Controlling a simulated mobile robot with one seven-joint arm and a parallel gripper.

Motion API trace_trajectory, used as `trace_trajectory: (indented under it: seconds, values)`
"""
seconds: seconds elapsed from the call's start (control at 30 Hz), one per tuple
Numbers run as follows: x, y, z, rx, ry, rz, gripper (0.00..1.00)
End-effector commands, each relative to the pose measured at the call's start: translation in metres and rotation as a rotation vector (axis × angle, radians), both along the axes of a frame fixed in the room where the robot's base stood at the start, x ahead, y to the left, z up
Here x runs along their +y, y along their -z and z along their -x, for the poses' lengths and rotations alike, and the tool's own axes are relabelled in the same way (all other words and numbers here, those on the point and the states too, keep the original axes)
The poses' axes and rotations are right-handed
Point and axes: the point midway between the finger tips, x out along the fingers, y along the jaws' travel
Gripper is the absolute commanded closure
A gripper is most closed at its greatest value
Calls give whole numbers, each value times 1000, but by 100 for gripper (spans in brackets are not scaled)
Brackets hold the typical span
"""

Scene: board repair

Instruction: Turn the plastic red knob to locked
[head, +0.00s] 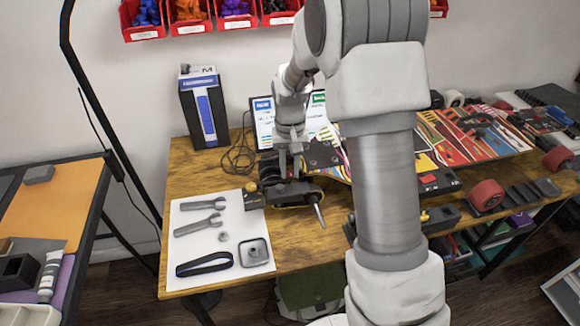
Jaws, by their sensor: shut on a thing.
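My gripper (285,188) is low over the front edge of the wooden table. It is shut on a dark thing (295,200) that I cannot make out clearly. A thin metal rod (319,214) sticks out there, pointing down and toward the front. A small red part (428,179) sits on a black block on the table, right of my arm, apart from my gripper. I cannot tell if it is the red knob or how it is turned. My arm hides much of the middle of the table.
A white mat (220,215) with wrenches, a black strap and small parts lies left of my gripper. A dark box (204,108) stands behind. Colourful boards (470,130) and a red wheel (487,195) are at the right. Another table (45,205) stands at the left.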

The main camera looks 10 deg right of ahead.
Motion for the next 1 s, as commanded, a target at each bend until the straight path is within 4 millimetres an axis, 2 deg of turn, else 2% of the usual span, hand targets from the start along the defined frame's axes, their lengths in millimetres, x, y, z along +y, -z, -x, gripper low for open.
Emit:
trace_trajectory:
  seconds: [0.3, 0.77, 0.8, 0.93, 1.0]
  values:
    - [0, -1, -1, -3, 93, 0, 100]
    - [0, -1, -1, -3, 106, 0, 100]
    - [0, -1, -1, -3, 106, 0, 70]
    - [0, -1, -1, -2, 105, -1, 47]
    - [0, 0, -1, -2, 105, -1, 44]
